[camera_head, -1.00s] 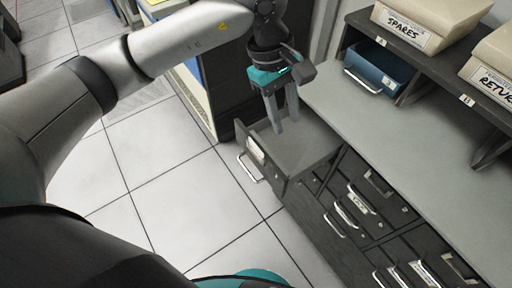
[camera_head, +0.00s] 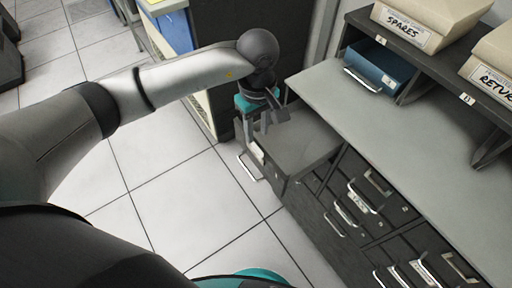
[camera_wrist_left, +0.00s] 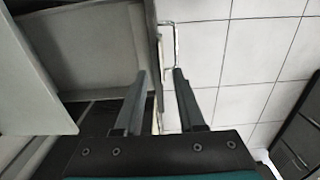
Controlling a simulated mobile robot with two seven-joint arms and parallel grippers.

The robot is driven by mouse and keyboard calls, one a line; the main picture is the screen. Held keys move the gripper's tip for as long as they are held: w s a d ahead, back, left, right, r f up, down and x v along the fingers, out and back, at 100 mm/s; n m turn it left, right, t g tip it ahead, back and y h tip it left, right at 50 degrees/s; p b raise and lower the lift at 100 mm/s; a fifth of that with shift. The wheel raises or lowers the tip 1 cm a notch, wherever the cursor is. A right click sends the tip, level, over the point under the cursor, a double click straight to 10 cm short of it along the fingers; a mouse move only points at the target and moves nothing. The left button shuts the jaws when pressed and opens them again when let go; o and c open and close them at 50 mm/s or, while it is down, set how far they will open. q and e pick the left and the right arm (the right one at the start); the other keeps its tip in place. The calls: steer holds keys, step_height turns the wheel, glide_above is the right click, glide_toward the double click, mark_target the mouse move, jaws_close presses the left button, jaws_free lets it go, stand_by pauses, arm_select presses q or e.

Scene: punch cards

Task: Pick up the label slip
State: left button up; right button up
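A pale label slip (camera_head: 259,152) shows on the outer face of an open drawer (camera_head: 285,176), above its metal pull. My left gripper (camera_head: 258,138) points down at the drawer's front panel and partly hides the slip. In the left wrist view the two fingers (camera_wrist_left: 159,72) are apart, with the thin top edge of the drawer front (camera_wrist_left: 157,40) between them. The gripper is open and empty. I cannot tell from these views whether a finger touches the slip. My right gripper is not in view.
The cabinet's grey top (camera_head: 375,120) lies right of the open drawer. A blue tray (camera_head: 380,68) sits under a shelf with a SPARES box (camera_head: 425,25) and a second box (camera_head: 495,75). More closed drawers are below. Tiled floor (camera_head: 170,190) is free at left.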

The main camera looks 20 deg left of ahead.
mark_target(257, 146)
arm_select(q)
step_height(257, 146, down, 5)
steer(key=shift+s+d+r, duration=0.1)
steer(key=shift+s, duration=0.05)
jaws_close()
stand_by(0.6)
